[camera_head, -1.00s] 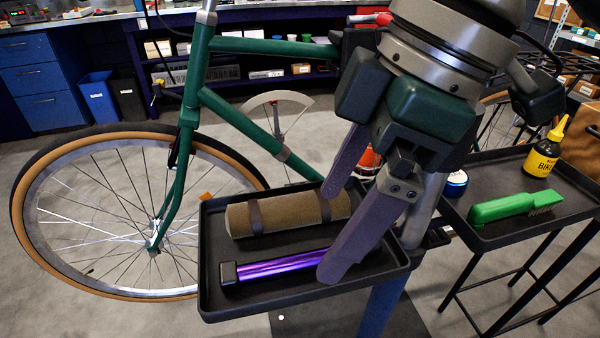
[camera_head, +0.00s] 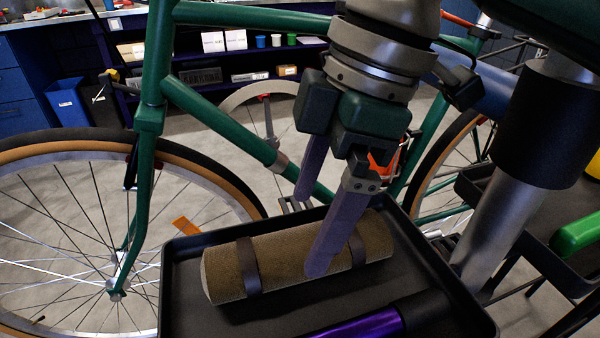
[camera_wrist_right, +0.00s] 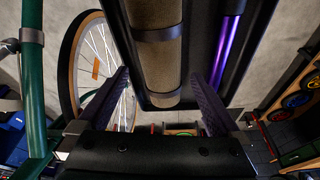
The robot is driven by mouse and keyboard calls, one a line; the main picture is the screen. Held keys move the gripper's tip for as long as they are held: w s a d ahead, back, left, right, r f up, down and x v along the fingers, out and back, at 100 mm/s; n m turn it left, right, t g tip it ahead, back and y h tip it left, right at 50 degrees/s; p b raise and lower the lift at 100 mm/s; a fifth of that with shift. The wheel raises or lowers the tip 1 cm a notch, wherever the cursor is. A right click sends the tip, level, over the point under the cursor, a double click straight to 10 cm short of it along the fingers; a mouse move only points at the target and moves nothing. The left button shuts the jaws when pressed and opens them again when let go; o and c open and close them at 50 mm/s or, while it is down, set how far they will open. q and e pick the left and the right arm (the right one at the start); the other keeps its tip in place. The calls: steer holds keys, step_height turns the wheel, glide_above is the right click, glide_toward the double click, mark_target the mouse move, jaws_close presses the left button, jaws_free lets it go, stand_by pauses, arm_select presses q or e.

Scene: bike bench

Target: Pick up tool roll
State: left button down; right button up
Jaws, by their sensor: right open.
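The tool roll (camera_head: 212,273) is a tan-brown cylinder with two dark straps, lying on a black tray (camera_head: 180,310) in the head view. My right gripper (camera_head: 312,230) is open above it, one finger in front of the roll and hiding part of it, the other behind towards the bike. In the right wrist view, the roll (camera_wrist_right: 157,70) runs down the middle between the two spread fingers of the right gripper (camera_wrist_right: 165,100), with nothing held. I cannot tell whether a finger touches the roll. My left gripper is not in view.
A purple tube-shaped tool (camera_head: 365,325) lies on the same tray in front of the roll. A green bike (camera_head: 225,120) stands close behind the tray. A green-handled brush (camera_head: 578,233) is at the right edge, past a metal post (camera_head: 510,215).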

mark_target(305, 236)
steer(key=x, duration=0.4)
steer(key=shift+s+f+b, duration=0.1)
steer(key=shift+f+b, duration=0.05)
steer(key=shift+b, duration=0.15)
steer(key=c, duration=1.6)
